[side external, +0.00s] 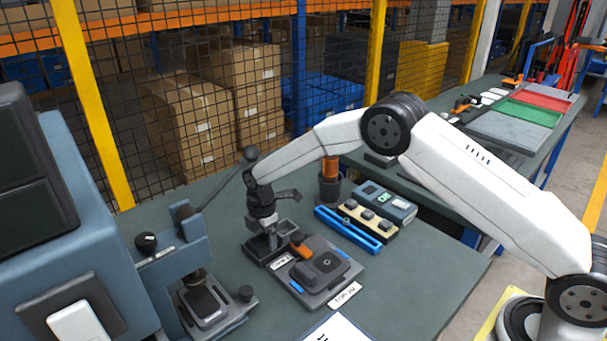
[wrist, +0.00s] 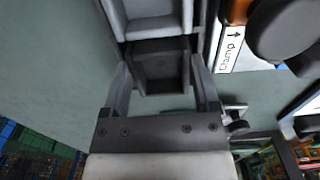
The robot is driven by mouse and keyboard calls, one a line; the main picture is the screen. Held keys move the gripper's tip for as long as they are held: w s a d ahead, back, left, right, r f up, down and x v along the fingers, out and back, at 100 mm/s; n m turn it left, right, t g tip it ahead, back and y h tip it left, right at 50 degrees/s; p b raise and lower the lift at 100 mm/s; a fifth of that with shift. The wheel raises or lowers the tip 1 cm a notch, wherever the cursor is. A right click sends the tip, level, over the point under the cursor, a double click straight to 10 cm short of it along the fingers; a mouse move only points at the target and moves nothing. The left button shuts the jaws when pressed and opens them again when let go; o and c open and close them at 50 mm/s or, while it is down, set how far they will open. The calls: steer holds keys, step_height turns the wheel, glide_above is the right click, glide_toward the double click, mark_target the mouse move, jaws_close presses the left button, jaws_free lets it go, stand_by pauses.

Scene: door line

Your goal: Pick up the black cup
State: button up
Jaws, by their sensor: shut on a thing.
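The black cup (wrist: 162,66) is a small dark square open-topped cup, seen from above in the wrist view. My gripper (wrist: 162,82) has one finger on each side of it and is shut on it. The cup is at the end of a grey tray (wrist: 118,20) with compartments; I cannot tell whether it is raised clear of the tray. In the side view my gripper (side external: 268,236) points down over the dark tray (side external: 252,252), and the cup is mostly hidden by the fingers.
A clamp fixture (side external: 318,268) with an orange handle stands right beside the tray, with a "Clamp" label (wrist: 230,45). A blue tray (side external: 345,232) and a box with a green display (side external: 388,204) lie behind. A press (side external: 205,300) stands left. Green bench shows at the front right.

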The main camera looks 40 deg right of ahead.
steer(key=shift+r, duration=0.1)
steer(key=shift+r, duration=0.85)
steer(key=s+d+r, duration=0.2)
steer(key=s+r, duration=0.9)
steer(key=s, duration=0.3)
steer(key=shift+w, duration=0.1)
